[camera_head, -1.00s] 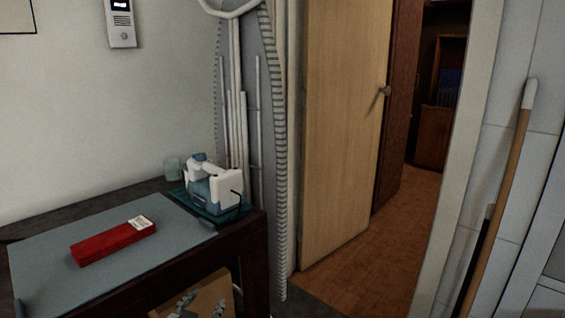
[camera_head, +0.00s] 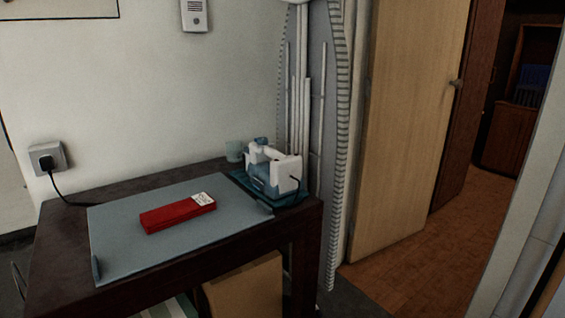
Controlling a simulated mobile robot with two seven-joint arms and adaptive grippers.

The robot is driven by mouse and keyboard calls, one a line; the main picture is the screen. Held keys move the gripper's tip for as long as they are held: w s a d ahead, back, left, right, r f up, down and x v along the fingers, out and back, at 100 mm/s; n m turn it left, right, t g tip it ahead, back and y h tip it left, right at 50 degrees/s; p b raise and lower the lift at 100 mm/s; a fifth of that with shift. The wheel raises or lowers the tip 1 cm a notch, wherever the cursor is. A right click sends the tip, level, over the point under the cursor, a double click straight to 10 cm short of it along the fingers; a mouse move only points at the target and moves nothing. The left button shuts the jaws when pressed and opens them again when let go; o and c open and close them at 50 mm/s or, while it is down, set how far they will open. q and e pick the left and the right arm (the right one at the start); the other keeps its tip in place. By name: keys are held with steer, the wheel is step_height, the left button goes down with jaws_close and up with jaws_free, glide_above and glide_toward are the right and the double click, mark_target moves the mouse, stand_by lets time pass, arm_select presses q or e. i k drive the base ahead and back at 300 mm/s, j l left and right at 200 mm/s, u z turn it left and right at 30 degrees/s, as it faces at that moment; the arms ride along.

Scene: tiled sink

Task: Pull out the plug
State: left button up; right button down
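A black plug (camera_head: 46,162) sits in a grey wall socket (camera_head: 38,150) at the left, just above the table's back left corner. Its black cord (camera_head: 58,189) hangs down from the plug and runs onto the dark table (camera_head: 60,240). Neither of my grippers shows in the head view.
A grey-blue mat (camera_head: 130,255) with a red box (camera_head: 178,213) lies on the table. An ironing board (camera_head: 312,90) leans behind, beside a wooden door (camera_head: 400,130). Floor is clear at right.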

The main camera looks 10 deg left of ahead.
mark_target(47, 164)
steer(key=u, duration=1.7)
steer(key=z, duration=1.3)
steer(key=k+j, duration=0.6)
steer(key=j, duration=0.2)
